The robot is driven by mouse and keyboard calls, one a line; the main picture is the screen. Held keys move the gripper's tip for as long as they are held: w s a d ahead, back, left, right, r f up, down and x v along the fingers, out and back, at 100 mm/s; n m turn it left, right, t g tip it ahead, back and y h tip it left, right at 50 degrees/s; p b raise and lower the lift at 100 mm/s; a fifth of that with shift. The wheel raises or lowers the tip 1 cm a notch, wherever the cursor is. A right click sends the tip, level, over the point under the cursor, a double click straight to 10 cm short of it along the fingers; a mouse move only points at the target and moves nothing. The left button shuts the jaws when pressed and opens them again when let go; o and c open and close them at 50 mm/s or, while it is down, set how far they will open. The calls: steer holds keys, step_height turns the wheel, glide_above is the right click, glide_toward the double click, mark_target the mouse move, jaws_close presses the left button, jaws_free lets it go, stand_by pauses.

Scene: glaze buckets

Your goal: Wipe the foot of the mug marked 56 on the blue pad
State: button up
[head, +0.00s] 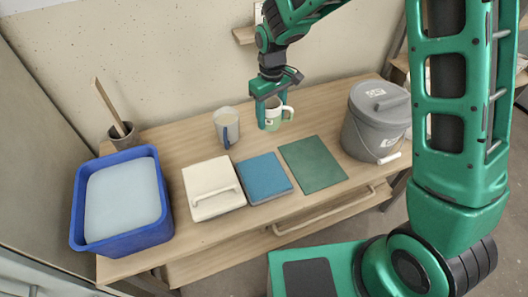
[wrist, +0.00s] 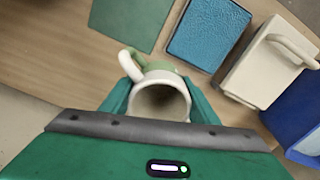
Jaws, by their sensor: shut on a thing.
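My gripper (head: 273,109) is shut on a cream mug with a green lower part (head: 274,121), near the back of the table. Its handle points right in the head view. In the wrist view, the held mug (wrist: 160,100) sits between the fingers with its mouth facing the camera. I cannot read any number on it, and its foot is hidden in the wrist view. Whether it touches the table is unclear. The blue pad (head: 264,179) lies flat at the front middle; it also shows in the wrist view (wrist: 208,35). My gripper is behind it, apart from it.
A beige mug with a blue handle (head: 225,120) stands to the left. A green mat (head: 313,165) lies right of the pad, a cream handled block (head: 208,178) left. A blue tub (head: 120,238) and a pot with a stick (head: 122,136) are at left, a grey lidded bucket (head: 375,125) at right.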

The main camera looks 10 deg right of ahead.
steer(key=shift+s+a+f+n, duration=0.55)
steer(key=shift+s+f, duration=0.85)
steer(key=shift+s, duration=0.65)
steer(key=shift+s+a+f+n, duration=0.5)
steer(key=shift+s+f, duration=0.85)
steer(key=shift+s, duration=0.7)
steer(key=shift+s+a+f+n, duration=0.35)
steer(key=shift+s+a+f, duration=0.35)
steer(key=shift+s+f, duration=1.05)
steer(key=shift+s+f, duration=0.2)
steer(key=shift+s, duration=0.1)
steer(key=shift+w, duration=0.15)
